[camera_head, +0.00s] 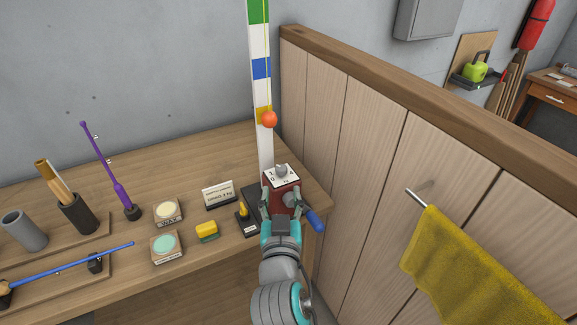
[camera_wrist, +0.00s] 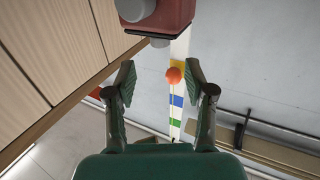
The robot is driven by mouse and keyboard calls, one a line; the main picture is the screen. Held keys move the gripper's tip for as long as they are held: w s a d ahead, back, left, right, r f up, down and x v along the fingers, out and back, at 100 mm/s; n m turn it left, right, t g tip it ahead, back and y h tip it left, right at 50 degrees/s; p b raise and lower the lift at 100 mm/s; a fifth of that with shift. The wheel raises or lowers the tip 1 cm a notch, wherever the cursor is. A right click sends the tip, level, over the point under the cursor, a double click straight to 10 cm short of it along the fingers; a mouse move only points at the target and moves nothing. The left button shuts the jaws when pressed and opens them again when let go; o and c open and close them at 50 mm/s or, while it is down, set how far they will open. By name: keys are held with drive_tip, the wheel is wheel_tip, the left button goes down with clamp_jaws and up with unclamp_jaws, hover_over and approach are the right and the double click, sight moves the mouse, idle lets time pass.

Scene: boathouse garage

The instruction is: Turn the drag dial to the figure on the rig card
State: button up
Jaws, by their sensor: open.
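The drag dial is a grey knob (camera_head: 281,170) on a white marked face on top of a red box (camera_head: 283,196) at the bench's right end. In the upside-down wrist view, the knob (camera_wrist: 160,43) shows at top centre, beyond my fingertips. The dial's marks are too small to read. My gripper (camera_head: 282,206) is open and empty at the near side of the red box, below the dial; its fingers (camera_wrist: 161,82) are spread in the wrist view. A small white card (camera_head: 218,194) stands left of the box, probably the rig card; its print is not clearly legible.
A tall striped board (camera_head: 261,95) with an orange ball (camera_head: 269,119) rises behind the box. A blue handle (camera_head: 313,219) sticks out at its right. A wooden partition (camera_head: 350,130) stands close on the right. Left are a yellow block (camera_head: 207,230), round pads and rods.

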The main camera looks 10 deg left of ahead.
sight(281, 172)
drive_tip(key=w, duration=0.3)
drive_tip(key=w+a, duration=0.1)
drive_tip(key=w, duration=0.5)
drive_tip(key=shift+w+a, duration=0.1)
drive_tip(key=shift+a, duration=0.1)
clamp_jaws()
